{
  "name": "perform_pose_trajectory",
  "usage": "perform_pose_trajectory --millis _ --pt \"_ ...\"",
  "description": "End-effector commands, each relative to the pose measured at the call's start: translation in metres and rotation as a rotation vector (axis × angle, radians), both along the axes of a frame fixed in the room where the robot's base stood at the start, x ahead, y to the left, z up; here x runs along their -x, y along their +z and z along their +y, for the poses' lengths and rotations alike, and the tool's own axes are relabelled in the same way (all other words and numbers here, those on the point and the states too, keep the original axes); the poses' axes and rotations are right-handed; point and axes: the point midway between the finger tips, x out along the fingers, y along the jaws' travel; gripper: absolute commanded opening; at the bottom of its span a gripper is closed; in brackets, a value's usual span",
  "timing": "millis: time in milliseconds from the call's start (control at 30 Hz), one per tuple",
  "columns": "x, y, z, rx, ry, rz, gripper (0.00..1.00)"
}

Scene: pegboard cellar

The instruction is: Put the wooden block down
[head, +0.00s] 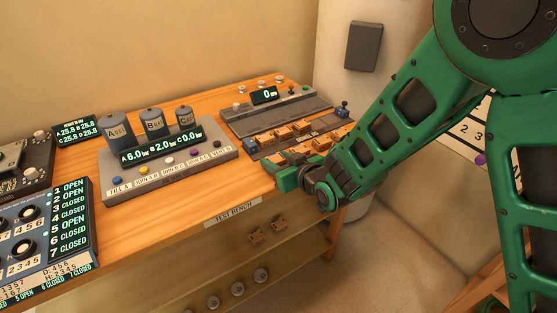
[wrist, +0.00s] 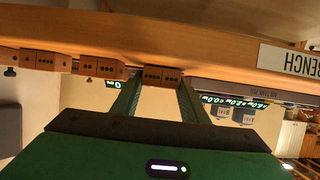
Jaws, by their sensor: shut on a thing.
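My gripper (head: 287,172) is at the front edge of the test bench (head: 240,190), by the near side of the grey block tray (head: 243,127). In the wrist view, the two green fingers of my gripper (wrist: 160,88) are shut on a small wooden block (wrist: 163,77) with dark dots, held at the fingertips. The fingers and wrist mostly hide the held block in the head view. Whether it touches the tray or bench I cannot tell.
Several similar wooden blocks (head: 300,127) sit on the tray, close to my gripper. A console with three grey cylinders (head: 152,125) stands left of it. A strip of bare bench top runs along the front.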

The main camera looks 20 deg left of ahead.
Motion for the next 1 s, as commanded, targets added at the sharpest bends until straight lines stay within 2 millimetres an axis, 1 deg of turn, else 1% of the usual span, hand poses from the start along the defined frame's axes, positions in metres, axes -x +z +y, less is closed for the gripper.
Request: perform_pose_trajectory --millis 67,100,133,167,600,667,1000 --pt "0.000 -0.003 0.000 0.001 0.000 0.001 0.19" --pt "0.000 -0.002 0.000 0.000 0.000 0.000 0.50" --pt "0.000 -0.002 0.000 0.000 0.000 0.000 0.57" --pt "0.000 -0.002 0.000 0.000 0.000 0.000 0.59" --pt "0.000 -0.003 0.000 0.002 0.001 -0.001 0.59" --pt "0.005 0.001 -0.007 0.000 -0.001 0.000 0.59" --pt "0.042 0.029 -0.047 -0.002 -0.002 0.000 0.59"
